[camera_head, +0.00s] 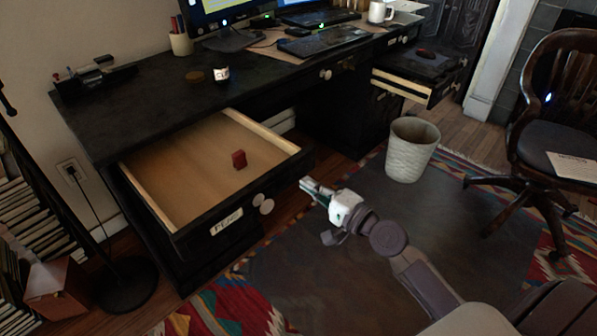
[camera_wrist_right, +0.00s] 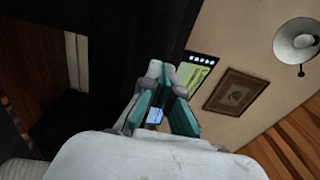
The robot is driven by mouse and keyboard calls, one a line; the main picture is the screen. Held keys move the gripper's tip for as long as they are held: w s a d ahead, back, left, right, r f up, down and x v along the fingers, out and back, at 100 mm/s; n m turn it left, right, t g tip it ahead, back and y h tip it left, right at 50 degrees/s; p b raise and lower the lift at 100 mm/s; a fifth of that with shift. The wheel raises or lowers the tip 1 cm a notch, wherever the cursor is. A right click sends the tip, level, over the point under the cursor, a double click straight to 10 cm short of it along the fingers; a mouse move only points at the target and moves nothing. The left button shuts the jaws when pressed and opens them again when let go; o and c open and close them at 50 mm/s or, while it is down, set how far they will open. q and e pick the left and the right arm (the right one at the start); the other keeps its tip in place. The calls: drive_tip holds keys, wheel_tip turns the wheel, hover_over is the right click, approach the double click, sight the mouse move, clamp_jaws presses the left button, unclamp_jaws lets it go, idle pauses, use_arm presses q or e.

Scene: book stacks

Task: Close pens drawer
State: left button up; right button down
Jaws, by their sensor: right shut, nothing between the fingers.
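The open drawer (camera_head: 190,217) with a white label (camera_head: 227,221), whose text is too small to read surely, is pulled far out of the left side of the black desk. Its front has a pale round knob (camera_head: 266,206). My right gripper (camera_head: 306,186) is shut and empty, just right of the drawer front's right end, apart from the knob. Its fingers also show in the wrist view (camera_wrist_right: 168,76), where the drawer cannot be made out surely. My left gripper is not in view.
Another drawer (camera_head: 400,88) stands open at the desk's right end, with a dark reddish thing on top. A pale wastebasket (camera_head: 412,151) stands on the floor, with a wooden chair (camera_head: 568,110) at right. Dark rug (camera_head: 330,270) lies clear before the drawer.

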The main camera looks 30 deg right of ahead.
sight(291, 173)
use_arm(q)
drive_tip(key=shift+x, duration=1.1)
use_arm(e)
drive_tip(key=shift+x, duration=2)
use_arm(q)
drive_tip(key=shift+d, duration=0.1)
